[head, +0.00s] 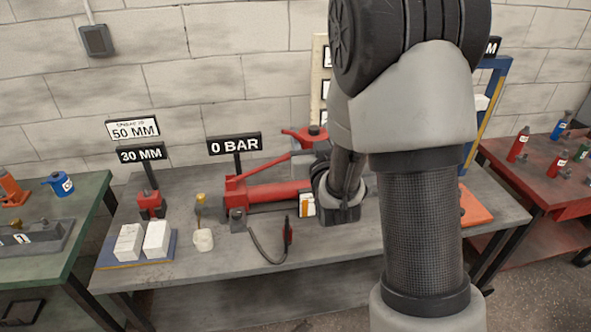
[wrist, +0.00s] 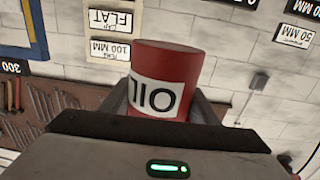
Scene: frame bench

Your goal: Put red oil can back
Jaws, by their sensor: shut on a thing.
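The red oil can (wrist: 172,62) fills the middle of the wrist view, with an upside-down OIL on its white label. My gripper (wrist: 160,106) is shut on it, with a dark finger at each side of the can. Nearby wall signs also appear upside down in this view. In the head view my arm covers much of the bench's middle, and I cannot make out the held can there for certain. The grey workbench (head: 215,262) stands below my arm.
A red pump (head: 275,192) with a 0 BAR sign (head: 234,144) stands mid-bench. White blocks (head: 157,238) sit at the left. A green table (head: 75,222) is at the left.

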